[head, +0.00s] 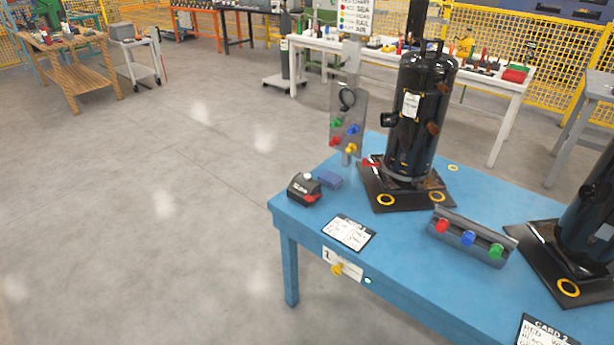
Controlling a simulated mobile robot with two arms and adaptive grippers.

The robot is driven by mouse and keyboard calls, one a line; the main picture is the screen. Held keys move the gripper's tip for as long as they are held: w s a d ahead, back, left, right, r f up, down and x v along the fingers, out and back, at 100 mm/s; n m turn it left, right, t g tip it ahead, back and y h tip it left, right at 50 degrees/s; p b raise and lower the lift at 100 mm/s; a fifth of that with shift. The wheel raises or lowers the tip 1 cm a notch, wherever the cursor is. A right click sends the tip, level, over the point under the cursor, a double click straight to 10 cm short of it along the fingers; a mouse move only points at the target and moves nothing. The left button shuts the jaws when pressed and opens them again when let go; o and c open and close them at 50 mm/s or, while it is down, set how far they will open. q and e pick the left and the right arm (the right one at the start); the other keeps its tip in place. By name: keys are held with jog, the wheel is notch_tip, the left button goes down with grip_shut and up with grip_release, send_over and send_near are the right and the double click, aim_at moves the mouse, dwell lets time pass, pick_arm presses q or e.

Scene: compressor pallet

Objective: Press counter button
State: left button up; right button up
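A small black device (304,189) with a light knob on top and a red patch on its front sits at the left corner of the blue table (284,216). It looks like the counter, and its top is uncovered. A small green button or light (368,281) also shows on the table's front edge, beside a white label (342,264) and a yellow knob. I cannot tell for certain which one is the counter button. Neither of my grippers is in view.
A black compressor (420,120), a panel with coloured plugs (347,122), a card (349,233) and a grey rack (470,236) with red, blue and green caps are on the table. Floor left of it is clear.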

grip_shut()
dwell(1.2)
